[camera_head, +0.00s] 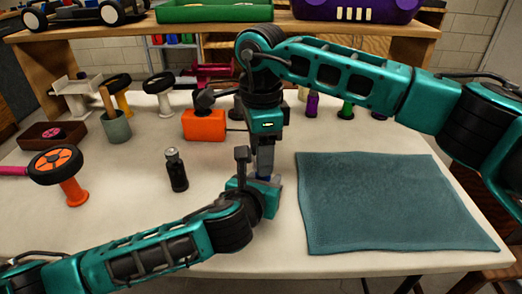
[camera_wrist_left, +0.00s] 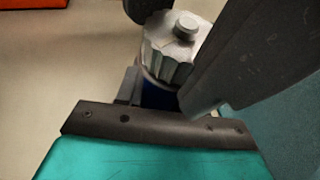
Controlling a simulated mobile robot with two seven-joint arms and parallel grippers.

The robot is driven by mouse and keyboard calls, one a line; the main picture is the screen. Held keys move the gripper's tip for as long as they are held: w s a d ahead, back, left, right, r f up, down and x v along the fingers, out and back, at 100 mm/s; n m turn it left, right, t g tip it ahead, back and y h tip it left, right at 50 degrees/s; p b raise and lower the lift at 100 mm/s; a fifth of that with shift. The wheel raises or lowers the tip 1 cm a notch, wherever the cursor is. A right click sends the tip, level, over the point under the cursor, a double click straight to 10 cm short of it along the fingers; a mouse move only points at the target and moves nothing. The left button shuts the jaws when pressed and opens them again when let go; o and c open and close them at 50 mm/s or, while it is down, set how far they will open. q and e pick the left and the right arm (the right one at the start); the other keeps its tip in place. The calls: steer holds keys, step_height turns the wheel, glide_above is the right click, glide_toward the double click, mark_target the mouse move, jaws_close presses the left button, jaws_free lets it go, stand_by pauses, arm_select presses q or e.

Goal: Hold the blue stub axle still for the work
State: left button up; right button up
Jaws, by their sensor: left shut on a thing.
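The blue stub axle (camera_head: 264,178) stands at the middle of the table, mostly hidden between my two grippers. In the left wrist view a strip of its dark blue body (camera_wrist_left: 158,96) shows under a ribbed silver piece (camera_wrist_left: 170,55) with a small round stud on top. My left gripper (camera_head: 258,186) comes in low from the left and is shut on the axle. My right gripper (camera_head: 265,160) points straight down from above, right over the axle. Its fingertips are partly hidden, so I cannot tell its opening or whether it touches the silver piece.
A teal mat (camera_head: 385,200) lies to the right. An orange box (camera_head: 204,125) and a grey cup (camera_head: 117,127) stand behind. The front left table is clear apart from my arm.

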steer(key=c, duration=0.8)
steer(key=shift+o, duration=0.2)
steer(key=shift+m, duration=0.6)
steer(key=o, duration=1.1)
steer(key=shift+c, duration=0.2)
step_height(320, 180, up, 12)
